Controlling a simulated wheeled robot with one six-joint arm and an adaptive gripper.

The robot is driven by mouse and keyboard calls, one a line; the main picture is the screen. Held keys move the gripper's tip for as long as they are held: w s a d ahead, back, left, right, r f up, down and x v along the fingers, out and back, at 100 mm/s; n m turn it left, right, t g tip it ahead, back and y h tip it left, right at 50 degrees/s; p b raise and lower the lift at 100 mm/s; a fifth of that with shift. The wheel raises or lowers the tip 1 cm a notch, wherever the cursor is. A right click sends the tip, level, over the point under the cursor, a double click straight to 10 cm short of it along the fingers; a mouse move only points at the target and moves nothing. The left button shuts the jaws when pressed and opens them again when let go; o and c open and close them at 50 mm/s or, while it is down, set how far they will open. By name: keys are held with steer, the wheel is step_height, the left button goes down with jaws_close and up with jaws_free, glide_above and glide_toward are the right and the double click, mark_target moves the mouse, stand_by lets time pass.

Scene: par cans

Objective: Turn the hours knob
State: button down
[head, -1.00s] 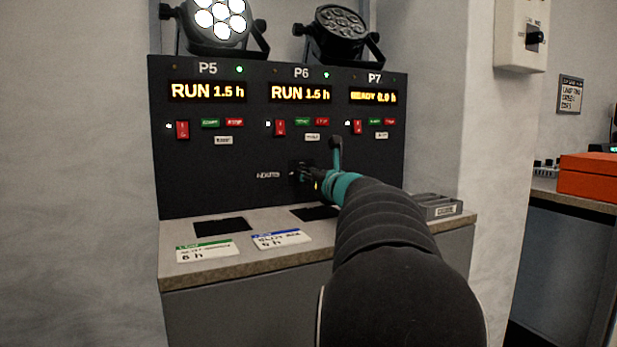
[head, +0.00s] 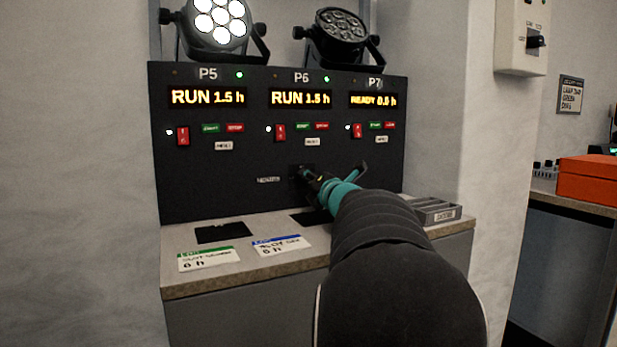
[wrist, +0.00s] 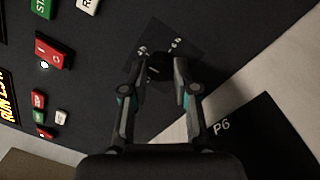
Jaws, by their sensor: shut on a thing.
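The hours knob (wrist: 160,67) is a dark round knob on a dark square plate, low on the black control panel. In the wrist view it sits between the fingertips of my gripper (wrist: 163,78), which is shut on it. In the head view my gripper (head: 308,176) reaches the panel below the P6 column, and my arm and gripper hide most of the knob. The P5 display (head: 207,97) and the P6 display (head: 300,97) read RUN 1.5 h. The P7 display (head: 373,100) reads READY with an hours figure that looks like 0.0 h.
Red switches and green and red buttons sit close above my gripper. Two cards (head: 208,259) lie on the counter, one (head: 282,246) with a blue stripe. A grey tray (head: 437,211) stands at the right. Two lamps (head: 218,20) stand on top of the panel.

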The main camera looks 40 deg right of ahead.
steer(key=m+p, duration=0.1)
steer(key=m, duration=0.3)
steer(key=shift+r+h+p, duration=0.2)
steer(key=shift+h+p, duration=0.1)
steer(key=shift+p, duration=0.05)
steer(key=m+p, duration=0.2)
steer(key=m, duration=0.1)
steer(key=shift+m+g, duration=0.3)
steer(key=shift+m, duration=0.1)
steer(key=m+p, duration=0.3)
steer(key=m, duration=0.2)
steer(key=shift+a+h, duration=0.1)
steer(key=shift+h, duration=0.2)
steer(key=shift+f+m+p, duration=0.15)
steer(key=shift+m+p, duration=0.5)
steer(key=shift+m, duration=0.15)
steer(key=c, duration=0.9)
jaws_free()
